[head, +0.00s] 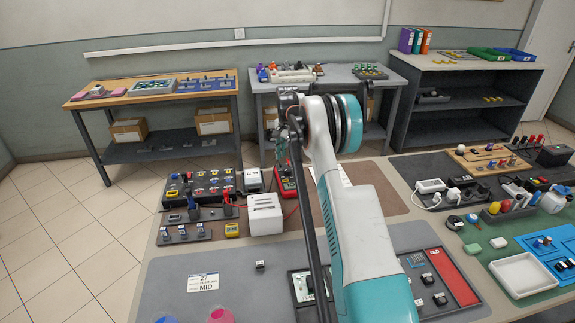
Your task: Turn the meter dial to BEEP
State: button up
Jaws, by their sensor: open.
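The meter (286,185) looks like a small red handheld unit on the table, beside the white boxy device. Its dial is too small and too covered to read, so I cannot tell where it points. My gripper (292,146) hangs at the end of my arm and appears just above or in front of the meter's upper part in the head view. My gripper is open and holds nothing that I can see. I cannot tell whether its fingers touch the meter. My arm hides the area to the right of the meter.
A white boxy device (264,214) stands close to the left of the meter. A black tray of several coloured parts (201,186) lies further left. Thin red leads run near the meter. The grey mat (225,300) in front has some free room around a "MID" card (203,282).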

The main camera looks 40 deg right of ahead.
aim_at(287, 169)
notch_tip(287, 169, up, 6)
dwell(0.7)
